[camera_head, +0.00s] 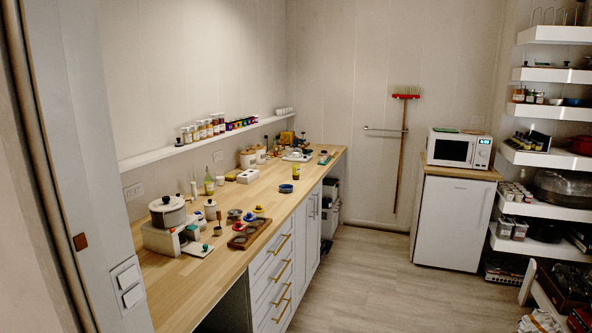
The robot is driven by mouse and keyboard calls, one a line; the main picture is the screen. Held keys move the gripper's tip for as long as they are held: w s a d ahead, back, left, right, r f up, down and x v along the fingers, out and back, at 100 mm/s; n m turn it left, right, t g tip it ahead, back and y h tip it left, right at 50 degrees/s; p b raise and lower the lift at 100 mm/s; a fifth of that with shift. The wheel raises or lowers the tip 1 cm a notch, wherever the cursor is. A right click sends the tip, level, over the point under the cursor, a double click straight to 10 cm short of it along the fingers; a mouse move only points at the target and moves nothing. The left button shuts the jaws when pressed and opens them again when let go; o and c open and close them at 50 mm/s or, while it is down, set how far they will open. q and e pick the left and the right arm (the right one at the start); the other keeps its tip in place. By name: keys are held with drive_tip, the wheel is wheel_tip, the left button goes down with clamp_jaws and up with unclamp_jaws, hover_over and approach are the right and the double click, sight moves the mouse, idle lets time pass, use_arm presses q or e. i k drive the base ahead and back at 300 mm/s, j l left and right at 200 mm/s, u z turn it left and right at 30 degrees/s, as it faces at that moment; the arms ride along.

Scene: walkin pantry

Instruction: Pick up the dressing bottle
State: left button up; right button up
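A slim bottle with a yellow-green body and dark neck (209,184) stands upright on the wooden counter (185,285), near the wall. It looks most like the dressing bottle, but it is too small to read a label. Darker bottles (277,143) stand farther back on the same counter, too small to identify. Neither of my grippers shows in the head view, and nothing is seen touching the bottle.
A pot (168,212) on a scale-like appliance, small jars and a wooden tray (243,236) crowd the near counter. A wall shelf (150,157) holds jars. A fridge (452,222) with a microwave (459,148) stands at back right. The middle floor (370,290) is clear.

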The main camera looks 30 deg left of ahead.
sight(295, 165)
drive_tip(key=i+j+u, duration=0.1)
drive_tip(key=i+u, duration=0.3)
drive_tip(key=i, duration=2.4)
drive_tip(key=i+u, duration=0.15)
drive_tip(key=i, duration=0.4)
drive_tip(key=i+l+u, duration=0.2)
drive_tip(key=i, duration=0.35)
drive_tip(key=i+l+u, duration=0.15)
drive_tip(key=i, duration=0.4)
drive_tip(key=i+l+u, duration=0.2)
drive_tip(key=i+u, duration=0.15)
drive_tip(key=u, duration=0.15)
drive_tip(key=i+l+u, duration=0.3)
drive_tip(key=u, duration=0.15)
drive_tip(key=i+l+u, duration=0.25)
drive_tip(key=l+u, duration=0.25)
drive_tip(key=i+l+u, duration=0.15)
drive_tip(key=l+u, duration=0.3)
